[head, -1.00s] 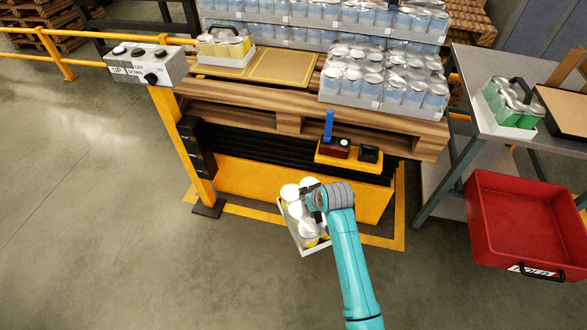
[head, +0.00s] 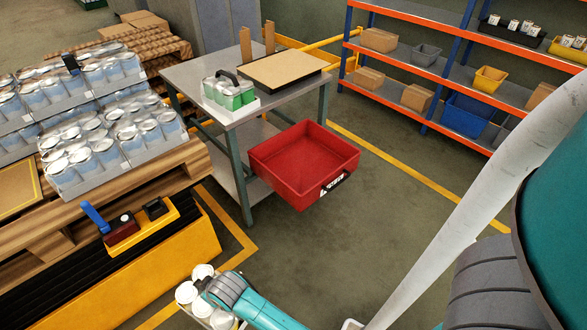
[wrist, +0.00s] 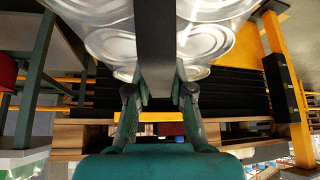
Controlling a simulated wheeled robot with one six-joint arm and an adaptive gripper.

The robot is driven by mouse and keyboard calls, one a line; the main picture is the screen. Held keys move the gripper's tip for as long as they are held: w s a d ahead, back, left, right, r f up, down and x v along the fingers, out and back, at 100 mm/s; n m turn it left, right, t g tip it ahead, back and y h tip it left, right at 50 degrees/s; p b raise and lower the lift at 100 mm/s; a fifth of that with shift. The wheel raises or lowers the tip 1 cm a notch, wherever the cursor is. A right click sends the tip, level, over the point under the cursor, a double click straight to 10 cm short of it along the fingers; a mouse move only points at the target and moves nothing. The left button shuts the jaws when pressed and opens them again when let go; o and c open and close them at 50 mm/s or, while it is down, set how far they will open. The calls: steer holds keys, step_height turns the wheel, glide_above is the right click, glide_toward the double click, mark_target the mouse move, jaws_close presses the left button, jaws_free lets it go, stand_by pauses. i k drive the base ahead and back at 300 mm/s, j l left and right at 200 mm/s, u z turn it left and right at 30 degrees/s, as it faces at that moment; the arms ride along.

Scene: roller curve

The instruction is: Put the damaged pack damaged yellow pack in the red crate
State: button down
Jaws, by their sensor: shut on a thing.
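The pack of white-topped cans (head: 187,293) is in my gripper (head: 212,291) at the lower left of the head view, out over the floor in front of the lift. In the wrist view, silver can lids (wrist: 105,42) fill the top, and the fingers (wrist: 160,92) are closed on the pack's dark handle strap (wrist: 168,45). Any damage on the pack is hidden or too small to tell. The red crate (head: 293,196) is empty and open at the top, beside the grey table, to the right of and apart from the pack.
A grey table (head: 190,72) holds a green can pack (head: 230,92) and a board. A pallet with blue can trays (head: 110,160) stands left above a yellow lift base (head: 165,265). Shelves (head: 450,75) stand at the back right. Floor (head: 370,215) right of the crate is clear.

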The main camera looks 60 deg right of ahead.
mark_target(300, 170)
steer(key=l+z, duration=0.15)
steer(key=z, duration=0.85)
